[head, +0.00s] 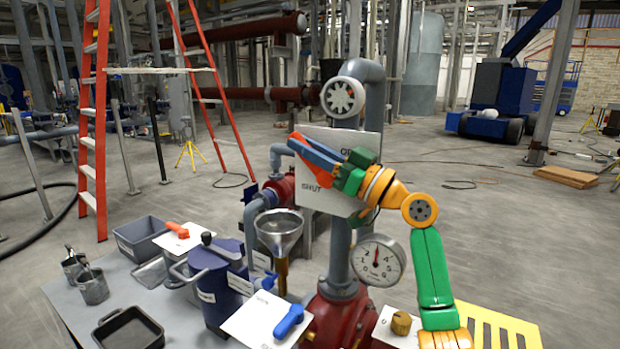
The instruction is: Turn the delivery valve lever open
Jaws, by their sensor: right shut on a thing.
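The white valve plate (312,199) stands upright on the grey pipework, marked SHUT at its lower left and with OPEN partly hidden at its upper right. My right gripper (314,157) comes in from the right in front of this plate. It is shut on the delivery valve lever (321,177), which looks red-orange and shows only in part between and beside the blue fingers. The lever seems to slant up to the left; its exact angle is hard to tell behind the gripper. My left gripper is not in view.
A pressure gauge (378,261) sits close below my right wrist. A grey handwheel (343,97) is above the plate. A metal funnel (279,231), a blue pot (219,285) and a blue lever (289,320) stand to the lower left.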

